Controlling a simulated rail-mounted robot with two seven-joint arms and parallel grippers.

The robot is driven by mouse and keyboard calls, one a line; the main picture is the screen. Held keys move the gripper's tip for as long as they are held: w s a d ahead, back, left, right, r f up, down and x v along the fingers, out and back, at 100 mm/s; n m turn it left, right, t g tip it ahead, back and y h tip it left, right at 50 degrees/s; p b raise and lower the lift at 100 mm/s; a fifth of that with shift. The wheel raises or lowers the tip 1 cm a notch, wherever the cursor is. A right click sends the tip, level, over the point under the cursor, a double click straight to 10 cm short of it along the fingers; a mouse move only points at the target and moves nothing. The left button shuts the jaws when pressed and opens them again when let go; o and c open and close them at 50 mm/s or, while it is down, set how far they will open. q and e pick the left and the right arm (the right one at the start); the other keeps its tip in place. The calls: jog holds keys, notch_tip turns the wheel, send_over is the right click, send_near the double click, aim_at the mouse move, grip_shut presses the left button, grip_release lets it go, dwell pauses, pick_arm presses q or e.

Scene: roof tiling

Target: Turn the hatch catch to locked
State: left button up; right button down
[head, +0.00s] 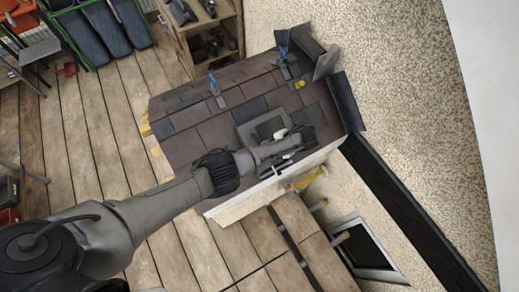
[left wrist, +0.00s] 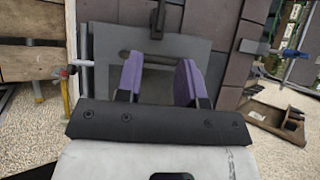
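The hatch (head: 268,125) is a grey framed panel set in the brown tiled roof. In the left wrist view the grey hatch (left wrist: 185,45) fills the middle, with a dark horizontal bar across it. A small pale lever with a dark end (left wrist: 78,63) shows at the hatch's left edge; I cannot tell whether it is the catch or how it is turned. My left gripper (head: 287,139) is over the hatch's lower side. Its two purple fingers (left wrist: 160,82) are apart in front of the hatch, with nothing visibly held between them. My right gripper is not in view.
Blue-handled tools (head: 214,86) stand on the roof's upper tiles. A yellow-handled item (head: 307,178) is beside the roof's lower edge. A dark beam (head: 400,205) runs along the right. A wooden shelf (head: 201,40) stands behind; plank floor lies to the left.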

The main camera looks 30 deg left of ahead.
pick_arm(q)
jog(key=shift+v, duration=1.2)
